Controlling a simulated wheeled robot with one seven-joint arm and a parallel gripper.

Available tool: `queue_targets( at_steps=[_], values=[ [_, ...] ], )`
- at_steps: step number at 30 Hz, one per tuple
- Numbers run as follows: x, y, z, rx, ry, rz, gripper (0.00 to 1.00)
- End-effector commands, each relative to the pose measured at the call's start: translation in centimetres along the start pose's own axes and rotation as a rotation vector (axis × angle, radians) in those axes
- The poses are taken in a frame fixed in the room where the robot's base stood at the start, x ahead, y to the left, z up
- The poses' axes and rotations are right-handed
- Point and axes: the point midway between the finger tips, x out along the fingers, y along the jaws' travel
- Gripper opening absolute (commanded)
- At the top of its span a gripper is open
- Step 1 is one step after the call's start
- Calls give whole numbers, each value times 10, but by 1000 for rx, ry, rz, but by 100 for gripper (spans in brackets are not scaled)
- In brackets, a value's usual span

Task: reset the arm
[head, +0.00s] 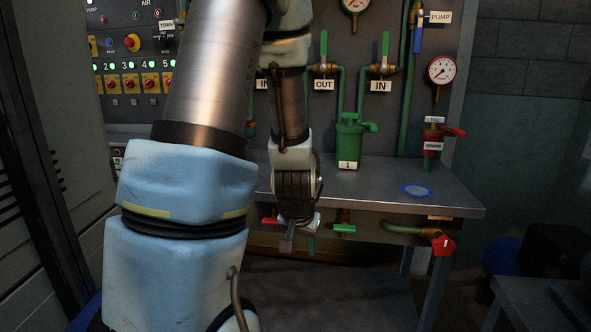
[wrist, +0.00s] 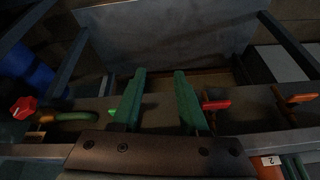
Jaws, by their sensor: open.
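My arm reaches down across the left and middle of the head view. My gripper (head: 290,238) hangs at the front edge of the metal bench, by the pipes below it. In the wrist view my gripper (wrist: 160,76) shows two long fingers spread apart, with nothing between them. A green handle (wrist: 112,112) lies beside one finger and a red handle (wrist: 217,104) beside the other. I cannot tell whether the fingers touch them.
The bench (head: 385,197) carries a green canister (head: 349,142) and a blue disc (head: 417,191). Below its edge are a green handle (head: 344,229) and a red valve knob (head: 443,245). A panel with gauges and pipes stands behind. A dark table (head: 550,300) is at right.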

Motion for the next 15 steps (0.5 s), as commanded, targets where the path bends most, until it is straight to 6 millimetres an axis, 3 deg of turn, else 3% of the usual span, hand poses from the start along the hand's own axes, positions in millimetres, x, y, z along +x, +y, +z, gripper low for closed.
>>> queue_targets(
  at_steps=[3, 12, 15],
  values=[
    [-34, -20, 18, -103, -87, 26, 44],
    [-103, -58, 71, -281, -284, -3, 44],
    [-125, -57, 60, -273, -288, 1, 44]
  ],
)
